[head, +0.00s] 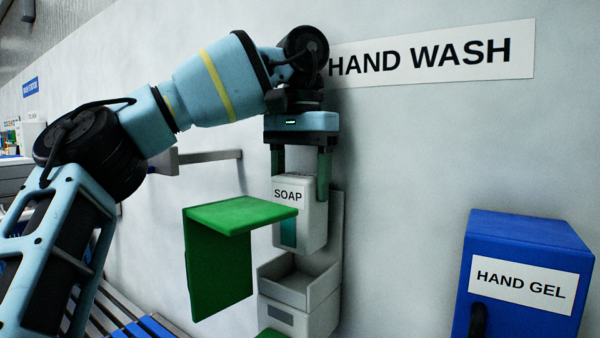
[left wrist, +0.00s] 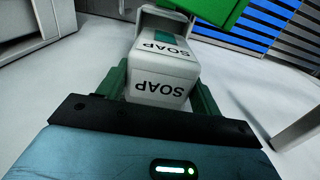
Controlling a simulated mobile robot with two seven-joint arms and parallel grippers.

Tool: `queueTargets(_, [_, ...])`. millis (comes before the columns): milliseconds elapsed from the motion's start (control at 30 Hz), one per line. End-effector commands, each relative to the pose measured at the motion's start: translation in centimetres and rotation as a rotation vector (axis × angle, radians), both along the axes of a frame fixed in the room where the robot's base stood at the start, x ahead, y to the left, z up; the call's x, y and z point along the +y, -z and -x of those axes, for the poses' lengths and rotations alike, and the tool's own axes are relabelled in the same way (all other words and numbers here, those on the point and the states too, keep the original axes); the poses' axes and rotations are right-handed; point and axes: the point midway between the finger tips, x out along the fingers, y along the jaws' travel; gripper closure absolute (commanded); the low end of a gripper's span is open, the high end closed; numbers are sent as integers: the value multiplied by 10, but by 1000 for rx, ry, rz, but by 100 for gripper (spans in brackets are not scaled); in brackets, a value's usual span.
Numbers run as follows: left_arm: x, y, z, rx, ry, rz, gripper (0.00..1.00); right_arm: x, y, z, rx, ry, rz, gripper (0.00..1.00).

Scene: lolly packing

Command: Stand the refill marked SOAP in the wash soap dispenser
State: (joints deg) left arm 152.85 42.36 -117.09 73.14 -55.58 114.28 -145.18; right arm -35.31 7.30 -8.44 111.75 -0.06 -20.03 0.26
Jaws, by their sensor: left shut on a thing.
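The white refill marked SOAP (head: 310,222) is upright, with a teal strip on its front. My left gripper (head: 301,185) points down and is shut on its upper part. In the left wrist view the refill (left wrist: 162,80) sits between the green fingers (left wrist: 160,88), with SOAP on its top and side. The wash soap dispenser (head: 300,290) is on the wall below, with an open-topped holder and a tall back plate. The refill is above the holder; the head view shows a gap at the front. The dispenser's inside is mostly hidden. My right gripper is not in view.
A green flap (head: 225,245), L-shaped, stands out in front and left of the dispenser. A HAND WASH sign (head: 435,58) is on the wall above. A blue HAND GEL box (head: 525,270) is at the right. A grey rail (head: 210,158) is at the left.

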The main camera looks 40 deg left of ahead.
Motion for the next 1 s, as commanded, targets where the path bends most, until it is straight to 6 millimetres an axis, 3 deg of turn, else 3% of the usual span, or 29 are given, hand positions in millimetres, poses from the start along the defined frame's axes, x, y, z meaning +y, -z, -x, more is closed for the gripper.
queueTargets(1000, [0,61,0,-2,2,2,100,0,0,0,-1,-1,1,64])
